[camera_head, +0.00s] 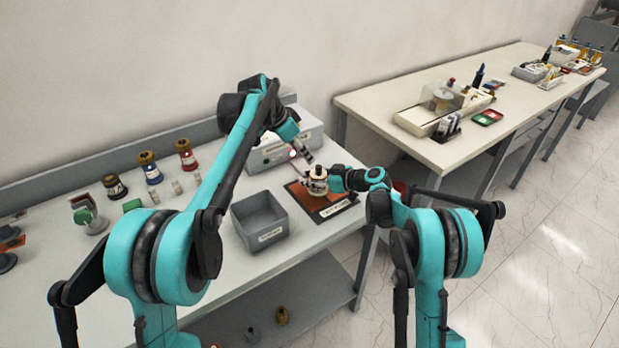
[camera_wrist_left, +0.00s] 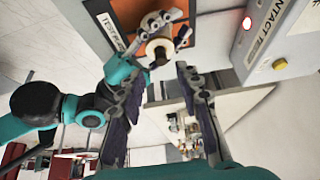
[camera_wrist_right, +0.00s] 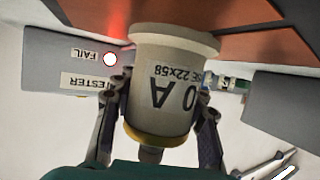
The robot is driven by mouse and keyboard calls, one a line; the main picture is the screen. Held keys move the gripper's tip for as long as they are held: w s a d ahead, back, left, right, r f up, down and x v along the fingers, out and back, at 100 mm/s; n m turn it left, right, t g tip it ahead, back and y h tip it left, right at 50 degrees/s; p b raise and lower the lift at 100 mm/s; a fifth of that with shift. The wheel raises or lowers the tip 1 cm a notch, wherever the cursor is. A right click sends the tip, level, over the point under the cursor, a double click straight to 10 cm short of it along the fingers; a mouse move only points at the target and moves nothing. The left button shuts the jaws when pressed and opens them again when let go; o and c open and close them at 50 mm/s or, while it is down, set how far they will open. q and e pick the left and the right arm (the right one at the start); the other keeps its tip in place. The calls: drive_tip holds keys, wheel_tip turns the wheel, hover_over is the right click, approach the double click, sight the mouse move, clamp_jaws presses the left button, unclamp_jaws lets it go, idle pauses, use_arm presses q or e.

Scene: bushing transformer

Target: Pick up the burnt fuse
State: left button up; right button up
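A cream cylindrical fuse body (camera_wrist_right: 165,90) marked "22x58" and "0 A" has a wide flange and a brass-coloured ring, with a small grey tip past the ring. It is over the orange-brown mat (camera_head: 294,188) in the head view. My right gripper (camera_head: 334,180) has its fingers on both sides of the body; they also show in the right wrist view (camera_wrist_right: 162,92). My left gripper (camera_head: 306,157) is just above it. In the left wrist view its fingers (camera_wrist_left: 162,72) are apart and empty, with the cream body (camera_wrist_left: 159,46) beyond their tips. Whether a separate burnt fuse sits inside is hidden.
A contact tester (camera_head: 285,148) stands behind the mat; its red lamp (camera_wrist_right: 110,59) by "FAIL" is lit. A grey bin (camera_head: 259,218) stands left of the mat. Coloured bushings (camera_head: 150,167) and small cylinders stand further left. A second table (camera_head: 390,100) is at right.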

sight(319, 167)
use_arm(q)
drive_tip(key=shift+c, duration=0.5)
drive_tip(key=s+d+r+n+t+y, duration=0.15)
drive_tip(key=d+r+n+y, duration=0.25)
drive_tip(key=n, duration=0.5)
drive_tip(key=shift+g, duration=0.25)
drive_tip(key=x, duration=1.2)
drive_tip(key=shift+f, duration=0.1)
drive_tip(key=shift+s, duration=0.1)
clamp_jaws()
